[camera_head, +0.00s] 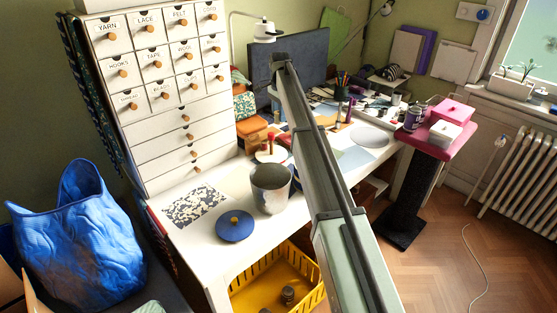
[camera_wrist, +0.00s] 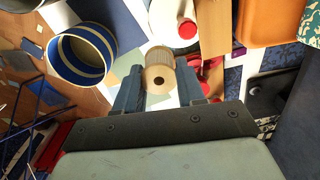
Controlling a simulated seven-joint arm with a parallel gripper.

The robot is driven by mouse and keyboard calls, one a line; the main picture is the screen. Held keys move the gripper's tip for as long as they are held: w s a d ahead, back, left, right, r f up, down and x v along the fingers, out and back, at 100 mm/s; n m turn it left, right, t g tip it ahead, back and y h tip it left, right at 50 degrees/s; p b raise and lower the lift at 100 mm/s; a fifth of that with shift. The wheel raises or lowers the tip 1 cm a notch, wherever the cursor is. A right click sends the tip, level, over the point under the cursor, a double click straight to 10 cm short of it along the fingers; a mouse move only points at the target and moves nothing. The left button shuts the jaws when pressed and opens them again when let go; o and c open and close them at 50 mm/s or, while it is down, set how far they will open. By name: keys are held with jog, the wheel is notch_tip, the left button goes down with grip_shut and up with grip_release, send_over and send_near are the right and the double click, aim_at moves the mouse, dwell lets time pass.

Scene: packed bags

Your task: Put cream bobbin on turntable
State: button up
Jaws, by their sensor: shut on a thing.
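In the wrist view the cream bobbin (camera_wrist: 160,62) sits between the fingers of my gripper (camera_wrist: 160,85), its pale wooden end with a dark hole facing the camera. My gripper is shut on it. Beyond the bobbin is a round white disc (camera_wrist: 166,12) with a red-topped spool (camera_wrist: 187,28) on it; this looks like the turntable. My arm hides the gripper and the bobbin in the head view.
An orange box (camera_head: 251,131) stands behind the disc. A blue lid (camera_head: 235,225) lies in front. The drawer cabinet (camera_head: 160,100) rises at the left.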

jog(key=m, duration=1.2)
send_near(280, 159)
notch_tip(280, 159, down, 5)
jog(key=shift+a+f, duration=0.1)
jog(key=shift+f, duration=0.05)
jog(key=shift+f, duration=0.1)
dwell(0.3)
jog(key=o, duration=1)
notch_tip(280, 159, up, 12)
jog(key=shift+r, duration=0.15)
